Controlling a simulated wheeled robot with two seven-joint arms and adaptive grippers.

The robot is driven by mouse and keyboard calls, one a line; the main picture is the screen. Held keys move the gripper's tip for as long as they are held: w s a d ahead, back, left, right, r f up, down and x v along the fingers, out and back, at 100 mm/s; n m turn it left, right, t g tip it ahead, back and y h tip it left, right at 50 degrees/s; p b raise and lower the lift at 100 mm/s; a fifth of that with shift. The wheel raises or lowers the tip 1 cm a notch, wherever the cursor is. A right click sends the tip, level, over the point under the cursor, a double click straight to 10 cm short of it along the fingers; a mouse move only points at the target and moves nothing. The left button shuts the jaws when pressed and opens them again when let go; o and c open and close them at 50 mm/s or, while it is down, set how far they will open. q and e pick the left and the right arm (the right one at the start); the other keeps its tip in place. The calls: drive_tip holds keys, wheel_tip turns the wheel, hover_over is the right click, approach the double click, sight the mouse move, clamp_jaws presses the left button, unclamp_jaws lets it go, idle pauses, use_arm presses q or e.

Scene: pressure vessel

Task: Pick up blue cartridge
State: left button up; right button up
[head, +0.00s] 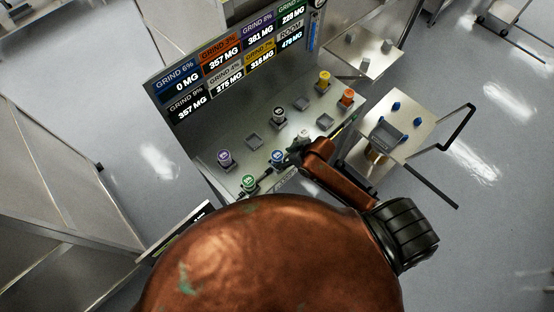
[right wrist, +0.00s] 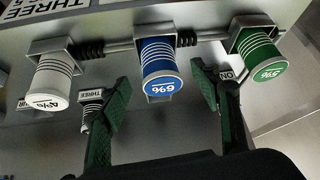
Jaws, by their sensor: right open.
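The blue cartridge (right wrist: 160,65) sits in its holder in the middle of the right wrist view, its round labelled end facing the camera. It also shows in the head view (head: 277,157), on the sloped grey panel near its front edge. My right gripper (right wrist: 158,98) is open, with one green-padded finger on either side of the cartridge's lower end and visible gaps to it. In the head view the right gripper (head: 282,168) is dark and partly hidden near the blue cartridge. My left gripper is not in view.
A white cartridge (right wrist: 50,80) and a green cartridge (right wrist: 257,55) flank the blue one. Purple (head: 224,157), black (head: 279,114), yellow (head: 324,78) and orange (head: 347,97) cartridges stand elsewhere on the panel. A screen (head: 235,60) rises behind. A cart (head: 412,107) stands at right.

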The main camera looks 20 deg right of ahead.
sight(280, 156)
drive_tip(key=x, duration=0.1)
drive_tip(key=p+x, duration=0.1)
drive_tip(key=x, duration=0.1)
drive_tip(key=w+x, duration=0.1)
drive_tip(key=x, duration=0.1)
drive_tip(key=shift+s+a+r+p, duration=0.1)
drive_tip(key=shift+a+r+p, duration=0.05)
drive_tip(key=shift+r+p, duration=0.2)
drive_tip(key=shift+a+f, duration=0.1)
drive_tip(key=shift+f, duration=0.25)
drive_tip(key=c, duration=1.4)
drive_tip(key=shift+c, duration=0.5)
drive_tip(key=shift+r, duration=0.1)
